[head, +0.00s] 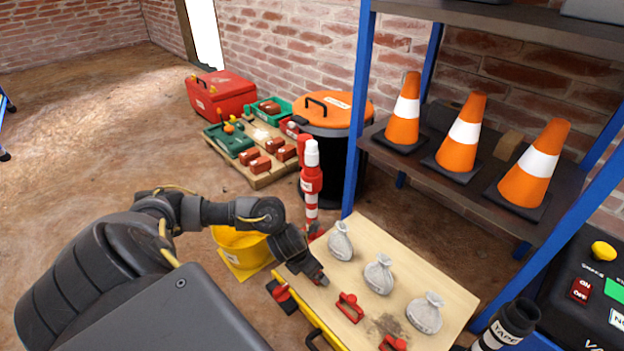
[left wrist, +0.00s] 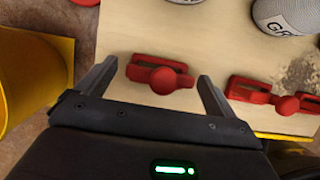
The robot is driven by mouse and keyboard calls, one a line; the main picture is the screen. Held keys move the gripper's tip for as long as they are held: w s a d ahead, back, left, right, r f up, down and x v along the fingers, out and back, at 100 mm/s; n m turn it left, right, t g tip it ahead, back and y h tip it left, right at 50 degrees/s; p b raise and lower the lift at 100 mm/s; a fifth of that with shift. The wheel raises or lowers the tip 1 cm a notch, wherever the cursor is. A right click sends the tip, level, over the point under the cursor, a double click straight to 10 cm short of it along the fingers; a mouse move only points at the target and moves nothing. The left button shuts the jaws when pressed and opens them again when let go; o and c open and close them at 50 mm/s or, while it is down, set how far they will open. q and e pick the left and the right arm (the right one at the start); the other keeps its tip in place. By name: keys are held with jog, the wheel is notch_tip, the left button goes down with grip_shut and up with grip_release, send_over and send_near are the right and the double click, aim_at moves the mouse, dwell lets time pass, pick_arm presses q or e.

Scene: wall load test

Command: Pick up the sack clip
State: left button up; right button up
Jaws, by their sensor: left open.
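A red sack clip (head: 349,307) with a round knob lies on the wooden tabletop (head: 440,270) near its front edge. In the left wrist view this clip (left wrist: 158,74) appears between the two fingers of my left gripper (left wrist: 157,72), with a gap on each side. My left gripper (head: 319,281) is open and empty, over the table's left part. Whether its fingertips are level with the clip is hard to tell. A second red clip (head: 393,343) lies to the right and also shows in the left wrist view (left wrist: 275,97). My right gripper is out of view.
Grey sacks (head: 378,275) stand behind the clips. A yellow bucket (head: 240,246) is left of the table, and a red-and-white post (head: 311,180) stands behind it. A blue-framed shelf (head: 465,190) with traffic cones rises at the right. A black tape holder (head: 508,325) is at lower right.

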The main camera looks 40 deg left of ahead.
pick_arm(q)
jog(key=shift+c, duration=0.3)
jog(key=c, duration=1)
